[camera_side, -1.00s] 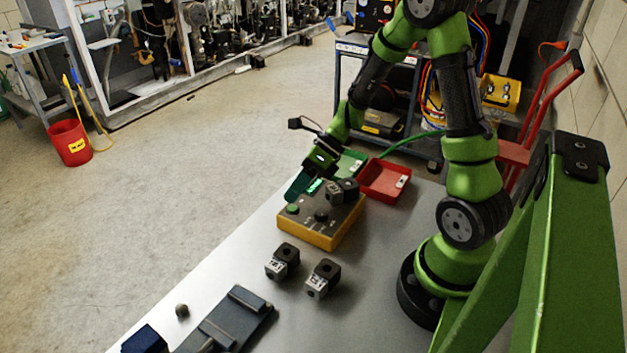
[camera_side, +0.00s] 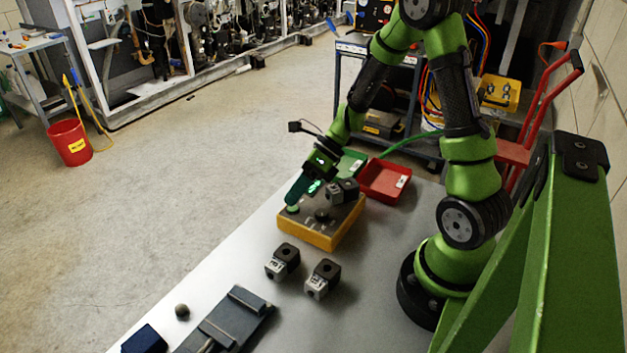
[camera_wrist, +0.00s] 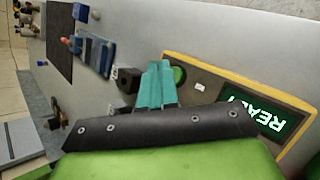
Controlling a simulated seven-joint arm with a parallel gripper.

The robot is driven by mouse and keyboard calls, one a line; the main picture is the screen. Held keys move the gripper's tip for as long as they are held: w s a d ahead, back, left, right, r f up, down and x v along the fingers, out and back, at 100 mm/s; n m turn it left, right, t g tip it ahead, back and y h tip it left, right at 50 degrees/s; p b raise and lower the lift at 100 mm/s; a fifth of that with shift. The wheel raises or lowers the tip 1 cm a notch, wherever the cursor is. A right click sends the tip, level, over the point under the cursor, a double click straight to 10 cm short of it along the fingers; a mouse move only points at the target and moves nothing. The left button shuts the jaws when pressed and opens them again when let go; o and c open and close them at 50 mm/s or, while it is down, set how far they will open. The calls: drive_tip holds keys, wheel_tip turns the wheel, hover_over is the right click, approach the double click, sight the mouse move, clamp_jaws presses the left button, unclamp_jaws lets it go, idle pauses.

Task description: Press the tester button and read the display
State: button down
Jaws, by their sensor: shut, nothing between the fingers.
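The tester (camera_side: 320,233) is a yellow box with a grey top, on the bench. Its green button (camera_side: 293,209) is at the top's left end and also shows in the wrist view (camera_wrist: 179,75). Its display (camera_wrist: 262,117) is lit green and appears upside down; "READ" is legible, the end is covered by my gripper. My gripper (camera_side: 291,202) is shut and empty, its teal fingertips at the button in the side view. In the wrist view the fingertips (camera_wrist: 160,66) appear beside the button; I cannot tell whether they touch it.
A dark block (camera_side: 343,190) sits on the tester's right side. Two similar blocks (camera_side: 282,261) (camera_side: 322,279) stand in front of it. A red tray (camera_side: 385,182) and a green tray (camera_side: 352,162) lie behind. A dark fixture (camera_side: 228,318) is at the bench's front.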

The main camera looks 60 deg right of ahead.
sight(296, 205)
drive_tip(key=shift+f, duration=0.45)
idle(0.6)
idle(0.4)
drive_tip(key=shift+r, duration=0.8)
drive_tip(key=shift+r, duration=0.15)
drive_tip(key=shift+r, duration=2.4)
